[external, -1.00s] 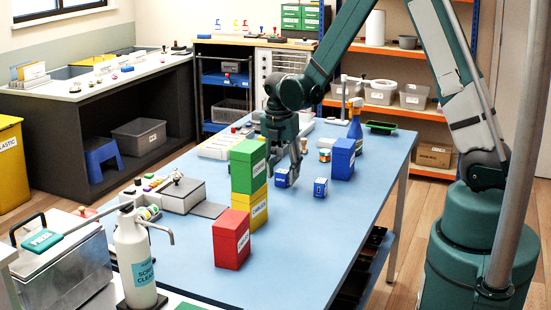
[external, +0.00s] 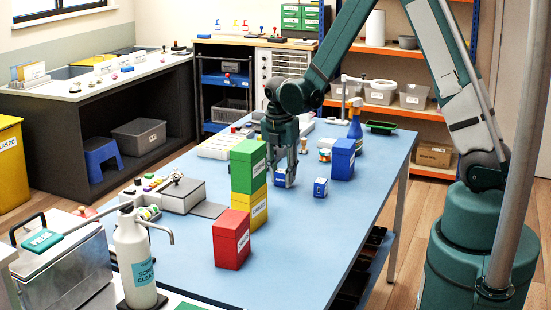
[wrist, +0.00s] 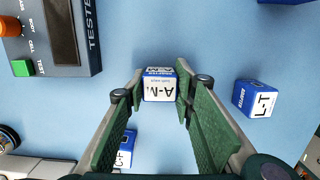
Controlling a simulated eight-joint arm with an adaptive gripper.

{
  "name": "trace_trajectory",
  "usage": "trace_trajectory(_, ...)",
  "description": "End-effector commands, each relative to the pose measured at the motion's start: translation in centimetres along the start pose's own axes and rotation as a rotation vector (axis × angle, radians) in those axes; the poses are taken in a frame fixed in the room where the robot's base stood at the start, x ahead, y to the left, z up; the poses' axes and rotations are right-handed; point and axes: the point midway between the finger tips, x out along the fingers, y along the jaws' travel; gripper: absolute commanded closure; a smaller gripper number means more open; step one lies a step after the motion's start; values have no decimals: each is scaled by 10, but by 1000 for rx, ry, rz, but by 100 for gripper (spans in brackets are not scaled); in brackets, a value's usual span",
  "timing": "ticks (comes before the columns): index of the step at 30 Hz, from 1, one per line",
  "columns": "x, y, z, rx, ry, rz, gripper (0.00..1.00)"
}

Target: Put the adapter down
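A small blue and white adapter box (external: 281,183), with "A-N" on its white top, sits between my fingertips at the middle of the blue table. In the wrist view the A-N adapter (wrist: 159,88) fills the gap between the green finger pads, which appear to press on both sides. My gripper (external: 282,170) points straight down, shut on it. The adapter is at or very close to the tabletop; I cannot tell whether it touches.
A second adapter (external: 321,187), marked "L-T" in the wrist view (wrist: 256,99), stands to the right. Another box (wrist: 128,150) is partly hidden by my left finger. A tester (wrist: 52,38) lies at upper left. Green (external: 248,165) and red (external: 231,240) boxes stand nearer the camera.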

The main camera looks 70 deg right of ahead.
Motion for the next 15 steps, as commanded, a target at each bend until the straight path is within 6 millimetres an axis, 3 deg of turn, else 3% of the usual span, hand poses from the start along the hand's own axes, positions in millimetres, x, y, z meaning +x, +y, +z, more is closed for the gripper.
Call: trace_trajectory(15, -6, 0, 1, 0, 0, 0, 86)
